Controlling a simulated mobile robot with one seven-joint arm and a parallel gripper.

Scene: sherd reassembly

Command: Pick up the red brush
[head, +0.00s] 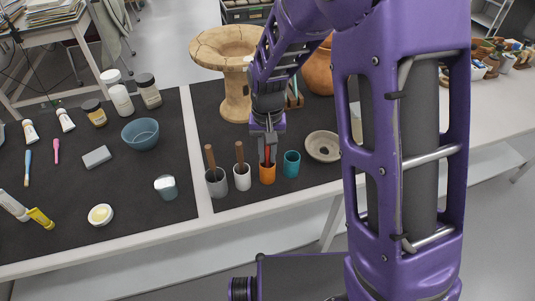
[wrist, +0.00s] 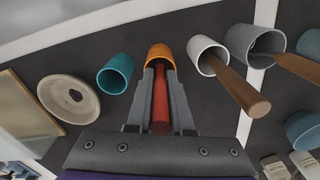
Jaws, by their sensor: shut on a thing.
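The red brush (wrist: 160,115) stands in the orange cup, its red handle between my fingers. In the head view a small part of the red brush (head: 267,156) shows above the rim of the orange cup (head: 267,176). The orange cup also shows in the wrist view (wrist: 160,52). My gripper (head: 267,138) is above the cup with its fingers pointing down, shut on the red handle. The fingers show on both sides of the handle in the wrist view (wrist: 161,75). The lower end of the brush is hidden inside the cup.
A white cup (head: 242,181) and a grey cup (head: 217,185), each with a brown-handled tool, stand left of the orange cup. A teal cup (head: 292,168) and a shallow bowl (head: 323,146) are to its right.

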